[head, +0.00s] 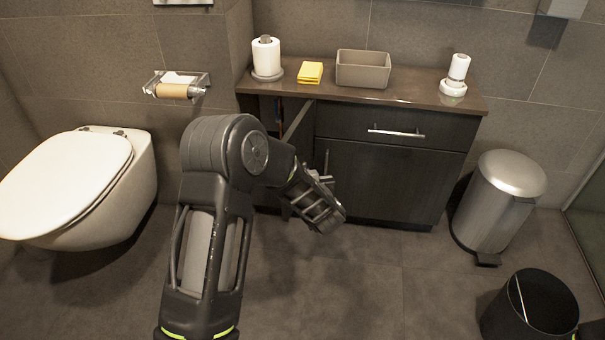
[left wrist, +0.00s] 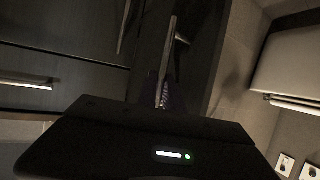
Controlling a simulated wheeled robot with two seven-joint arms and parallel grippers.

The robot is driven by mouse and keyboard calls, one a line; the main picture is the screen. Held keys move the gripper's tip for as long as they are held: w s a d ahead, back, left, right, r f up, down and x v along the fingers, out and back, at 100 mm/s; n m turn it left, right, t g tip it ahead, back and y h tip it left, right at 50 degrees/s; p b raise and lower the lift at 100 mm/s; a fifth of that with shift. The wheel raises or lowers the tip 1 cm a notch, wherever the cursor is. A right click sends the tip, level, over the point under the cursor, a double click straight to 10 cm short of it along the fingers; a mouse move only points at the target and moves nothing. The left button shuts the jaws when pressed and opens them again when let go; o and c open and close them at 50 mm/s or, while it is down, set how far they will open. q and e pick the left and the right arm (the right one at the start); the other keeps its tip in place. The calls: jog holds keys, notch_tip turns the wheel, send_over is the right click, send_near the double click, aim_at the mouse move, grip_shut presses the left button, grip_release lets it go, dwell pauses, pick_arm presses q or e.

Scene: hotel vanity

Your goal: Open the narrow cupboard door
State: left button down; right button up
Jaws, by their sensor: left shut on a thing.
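The narrow cupboard door (head: 297,122) is at the left end of the dark vanity and stands swung out from the cabinet front. A dark gap shows to its left. My left gripper (head: 327,181) is at the door's outer side, shut on its bar handle (head: 326,159). In the left wrist view the metal handle (left wrist: 166,58) runs down to the jaws, with the dark door panel (left wrist: 194,55) beside it. My left arm covers the lower part of the door in the head view. My right gripper is out of view.
A drawer with a bar handle (head: 396,133) is right of the narrow door. The toilet (head: 70,185) stands at left, a steel pedal bin (head: 495,205) and a black bin (head: 530,310) at right. The floor before the vanity is clear. Small items stand on the countertop (head: 420,92).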

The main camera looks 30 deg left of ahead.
pick_arm(q)
jog(key=shift+w+a+r, duration=0.1)
jog(key=shift+w+r, duration=0.15)
jog(key=c, duration=2)
grip_release()
jog(key=shift+o, duration=1.2)
jog(key=shift+f, duration=0.15)
jog(key=shift+s, duration=0.15)
jog(key=p+v, duration=0.2)
jog(key=v, duration=0.5)
jog(key=shift+s+d+p, duration=0.2)
jog(key=shift+d+p, duration=0.05)
jog(key=shift+p, duration=0.1)
